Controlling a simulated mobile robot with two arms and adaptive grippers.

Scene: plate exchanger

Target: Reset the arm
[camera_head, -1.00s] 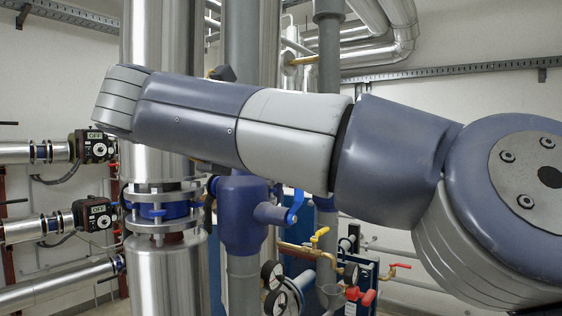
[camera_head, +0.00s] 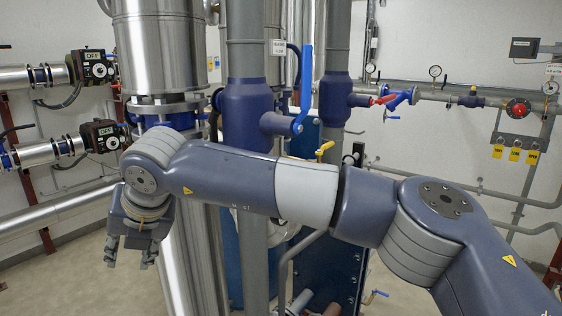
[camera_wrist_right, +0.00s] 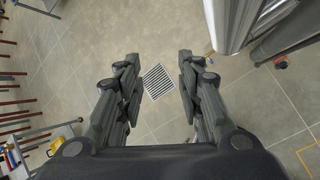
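My right arm reaches across the head view from the lower right to the left. Its gripper (camera_head: 129,254) hangs pointing down at the left, in front of the large steel column (camera_head: 192,262). In the right wrist view the right gripper (camera_wrist_right: 157,88) has its two fingers wide apart, with only floor and a square drain grate (camera_wrist_right: 158,82) between and beyond them. It is open and empty, touching nothing that I can see. My left gripper is in neither view.
Behind the arm stand grey pipes with blue valve bodies (camera_head: 247,112) and a blue lever handle (camera_head: 304,88). Two OFF-marked actuators (camera_head: 92,66) sit on pipes at the left. Gauges and a red valve (camera_head: 517,107) are on the right wall. Floor at the lower left is clear.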

